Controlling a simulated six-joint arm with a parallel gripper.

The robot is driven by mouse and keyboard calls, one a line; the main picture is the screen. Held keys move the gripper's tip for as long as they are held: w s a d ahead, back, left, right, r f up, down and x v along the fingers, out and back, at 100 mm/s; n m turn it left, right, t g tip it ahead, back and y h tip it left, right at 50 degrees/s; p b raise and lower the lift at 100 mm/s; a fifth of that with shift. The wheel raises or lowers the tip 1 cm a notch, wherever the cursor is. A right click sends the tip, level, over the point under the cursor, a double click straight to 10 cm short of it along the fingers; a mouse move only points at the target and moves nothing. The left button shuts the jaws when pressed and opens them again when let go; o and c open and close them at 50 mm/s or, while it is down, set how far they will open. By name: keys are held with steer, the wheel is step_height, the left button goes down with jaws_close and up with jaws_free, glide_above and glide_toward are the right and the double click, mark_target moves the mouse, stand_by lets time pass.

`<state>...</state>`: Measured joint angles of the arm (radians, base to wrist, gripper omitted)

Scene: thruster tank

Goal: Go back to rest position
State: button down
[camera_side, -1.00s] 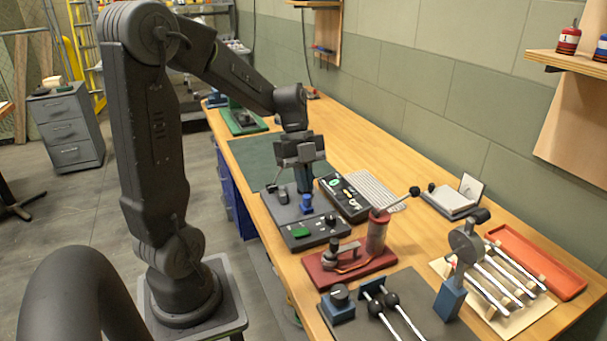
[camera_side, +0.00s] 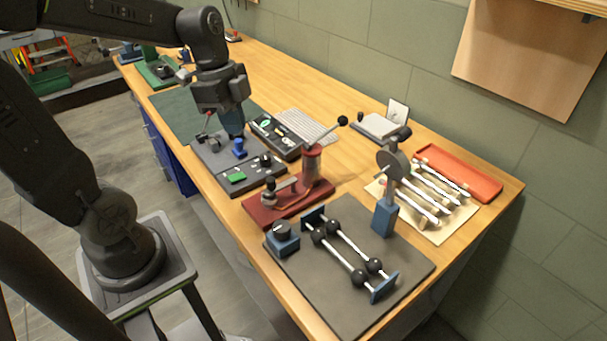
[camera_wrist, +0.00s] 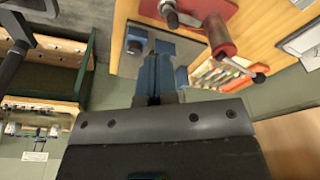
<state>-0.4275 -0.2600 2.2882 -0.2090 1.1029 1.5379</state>
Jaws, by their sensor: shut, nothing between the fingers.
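My gripper (camera_side: 233,131) hangs pointing down over the grey panel (camera_side: 205,153) on the workbench in the side view. Its blue fingers are shut and empty. A small blue knob (camera_side: 239,149) stands just beside the fingertips; I cannot tell whether they touch. In the wrist view my gripper (camera_wrist: 163,62) shows with its blue fingers together and nothing between them. A red base with a lever column (camera_wrist: 217,35) lies beyond the fingers there.
The red press (camera_side: 290,195) stands in front of the panel. A dark mat (camera_side: 350,290) with black-balled rods (camera_side: 343,249) lies nearer. A black control box (camera_side: 276,136) and keyboard (camera_side: 307,126) sit right of my gripper.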

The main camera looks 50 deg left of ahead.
steer(key=s+d+r+n+t+y, duration=0.2)
steer(key=s+d+n, duration=0.4)
steer(key=n, duration=0.5)
steer(key=shift+d+r+n+t, duration=0.3)
steer(key=shift+d+r+t, duration=0.25)
steer(key=shift+d+t, duration=0.6)
